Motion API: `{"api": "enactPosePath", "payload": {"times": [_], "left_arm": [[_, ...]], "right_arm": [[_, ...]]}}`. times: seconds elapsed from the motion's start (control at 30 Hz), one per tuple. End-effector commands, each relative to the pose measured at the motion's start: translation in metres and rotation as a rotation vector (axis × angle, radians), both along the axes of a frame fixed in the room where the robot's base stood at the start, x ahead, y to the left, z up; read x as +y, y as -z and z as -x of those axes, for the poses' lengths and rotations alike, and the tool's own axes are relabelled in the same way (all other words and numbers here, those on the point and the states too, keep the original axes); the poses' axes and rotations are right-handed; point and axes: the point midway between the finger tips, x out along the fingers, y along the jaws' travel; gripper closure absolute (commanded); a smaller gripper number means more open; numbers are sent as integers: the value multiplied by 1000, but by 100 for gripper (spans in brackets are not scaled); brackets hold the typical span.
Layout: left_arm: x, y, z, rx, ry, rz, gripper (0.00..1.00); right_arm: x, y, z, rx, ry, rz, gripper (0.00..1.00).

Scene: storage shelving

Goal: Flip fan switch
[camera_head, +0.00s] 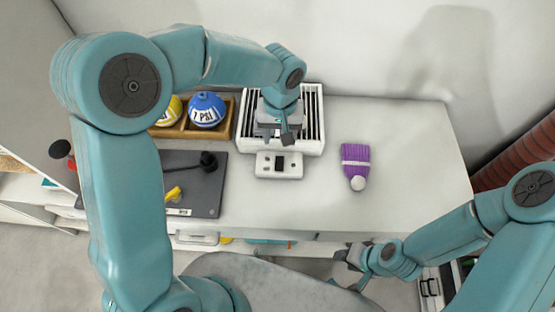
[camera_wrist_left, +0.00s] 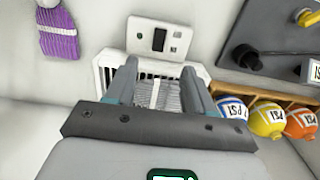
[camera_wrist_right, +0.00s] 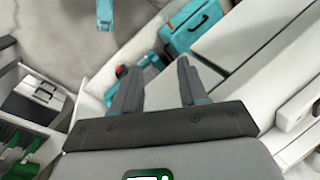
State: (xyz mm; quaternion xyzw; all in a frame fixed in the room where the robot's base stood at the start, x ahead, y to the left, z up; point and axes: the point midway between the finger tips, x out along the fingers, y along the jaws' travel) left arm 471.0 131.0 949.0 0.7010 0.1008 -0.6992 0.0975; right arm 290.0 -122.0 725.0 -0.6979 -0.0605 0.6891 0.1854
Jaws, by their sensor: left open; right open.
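The fan (camera_head: 312,105) is a white slatted box on the counter against the back wall. In front of it is a small white switch panel (camera_head: 292,174) with a dark rocker switch (camera_head: 279,163). My left gripper (camera_head: 280,132) is open and empty over the fan's front part, just behind the panel. In the left wrist view the panel (camera_wrist_left: 176,44) and switch (camera_wrist_left: 158,40) lie beyond the open fingers (camera_wrist_left: 162,85), with the fan's slats (camera_wrist_left: 160,95) between them. I cannot tell the switch's position. My right gripper (camera_head: 350,262) is open and empty near the counter's front edge, away from the fan.
A purple knit hat (camera_head: 356,163) lies right of the panel. On the left are a wooden rack (camera_head: 228,118) with colored balls and a dark board (camera_head: 207,190) with a black knob and yellow handle. The counter's right part is clear.

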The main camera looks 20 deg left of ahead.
Motion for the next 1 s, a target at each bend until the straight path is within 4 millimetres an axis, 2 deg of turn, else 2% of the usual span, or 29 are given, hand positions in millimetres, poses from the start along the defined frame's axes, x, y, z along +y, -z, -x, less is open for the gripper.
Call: {"api": "enactPosePath", "payload": {"times": [0.3,0.5,0.7,1.0], "left_arm": [[-1,76,4,7,2,1,47],[1,118,4,6,2,2,47],[2,141,1,3,1,2,47],[3,146,0,1,1,2,47]], "right_arm": [[0,-6,0,0,0,0,57],[0,-9,0,0,0,0,57],[0,-10,0,0,-1,0,57],[0,-10,0,0,-1,0,57]]}}
